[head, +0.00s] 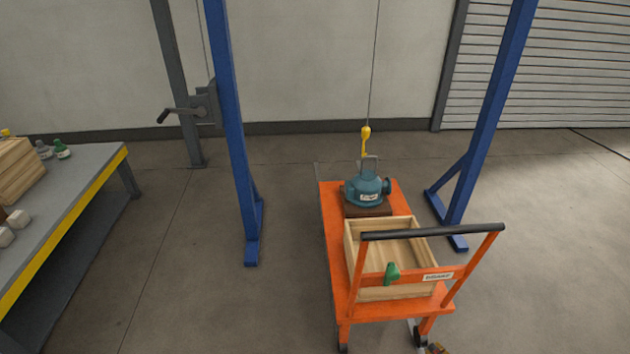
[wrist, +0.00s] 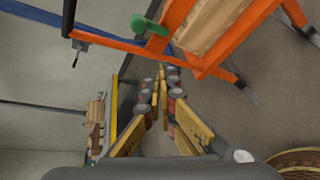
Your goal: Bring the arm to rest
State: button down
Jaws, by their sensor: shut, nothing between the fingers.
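My gripper (wrist: 160,72) shows in the wrist view, its yellow fingers brought together at the tips with nothing between them. It is clear of the orange cart (wrist: 197,68), whose frame and handle cross the top of that view.
The cart carries a blue-green pump (head: 368,189) under a yellow hook (head: 366,140), and a wooden crate (head: 350,250). A green part (head: 392,273) is at the cart's front. Blue posts (head: 236,150) flank it. A yellow-edged bench (head: 85,200) stands left; open floor lies between.

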jog(key=w+d+r+m+g+h, duration=0.3)
jog(key=w+d+r+m+h, duration=0.3)
jog(key=d, duration=0.4)
jog(key=w+r+m+g+h+p, duration=0.1)
jog(key=w+r+m+g+h, duration=0.15)
jog(key=r+m, duration=0.8)
jog(key=s+a+r+m+y, duration=0.1)
jog(key=s+a+r+m, duration=0.2)
jog(key=a, duration=0.5)
jog(key=s+a+r+m+g+y, duration=0.1)
jog(key=s+a+r+m, duration=0.3)
jog(key=a, duration=0.4)
jog(key=s+a+r+m+g+y+p, duration=0.1)
jog(key=s+a+r+m+y, duration=0.1)
jog(key=s+a+r, duration=0.4)
jog(key=shift+a+r+m, duration=0.15)
jog(key=shift+a+m, duration=0.5)
jog(key=shift+a, duration=0.55)
